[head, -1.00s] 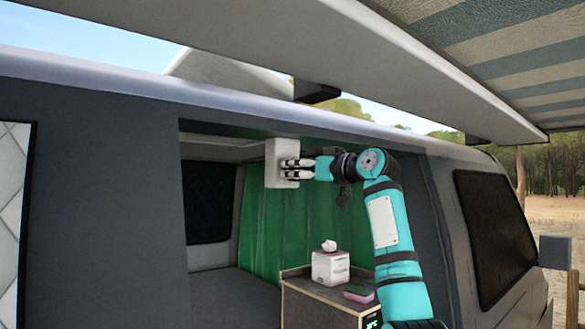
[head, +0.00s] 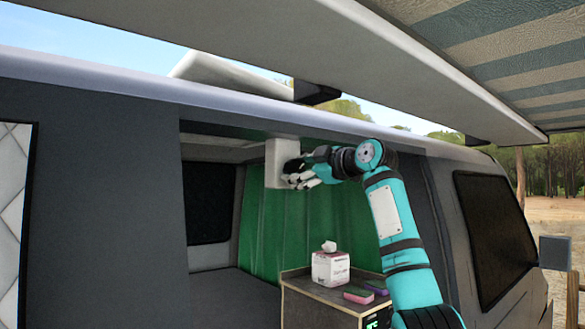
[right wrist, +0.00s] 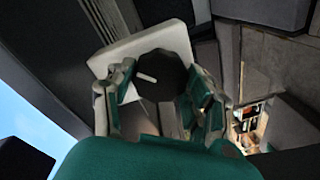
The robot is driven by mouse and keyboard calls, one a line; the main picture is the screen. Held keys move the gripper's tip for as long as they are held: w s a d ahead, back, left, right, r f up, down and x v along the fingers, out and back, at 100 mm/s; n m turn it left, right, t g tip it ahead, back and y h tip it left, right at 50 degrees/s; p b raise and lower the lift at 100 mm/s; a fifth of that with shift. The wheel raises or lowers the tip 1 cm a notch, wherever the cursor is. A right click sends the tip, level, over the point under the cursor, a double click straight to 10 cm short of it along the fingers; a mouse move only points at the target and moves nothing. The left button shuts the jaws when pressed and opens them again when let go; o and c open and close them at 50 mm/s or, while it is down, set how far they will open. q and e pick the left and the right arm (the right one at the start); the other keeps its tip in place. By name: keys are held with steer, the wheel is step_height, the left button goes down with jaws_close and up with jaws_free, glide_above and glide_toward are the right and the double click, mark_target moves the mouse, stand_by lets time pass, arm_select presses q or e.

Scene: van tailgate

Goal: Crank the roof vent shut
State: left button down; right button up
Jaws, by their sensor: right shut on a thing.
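The roof vent's pale lid (head: 225,74) stands tilted above the van roof, partly hidden by the awning case. Below it, inside the side opening, hangs a white crank housing (head: 275,158). The housing also shows in the right wrist view (right wrist: 135,45), with a dark faceted knob (right wrist: 158,70) bearing a white mark. My right gripper (head: 298,175) is at the housing's right side. In the right wrist view its fingers (right wrist: 160,100) are shut around the knob, one on each side. My left gripper is in neither view.
A wooden cabinet (head: 318,295) below holds a tissue box (head: 330,268), a green and pink sponge (head: 358,295) and a purple one (head: 376,287). A green curtain (head: 275,225) hangs behind. The awning case (head: 400,70) runs overhead.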

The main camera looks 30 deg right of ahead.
steer(key=n, duration=0.4)
steer(key=shift+s+r+h, duration=0.1)
steer(key=shift+r+h, duration=0.2)
steer(key=shift+r+n+h, duration=0.1)
steer(key=shift+n+h, duration=0.2)
steer(key=shift+n, duration=1.9)
steer(key=o, duration=1.2)
steer(key=shift+a, duration=0.15)
steer(key=shift+c, duration=0.2)
steer(key=shift+f, duration=0.2)
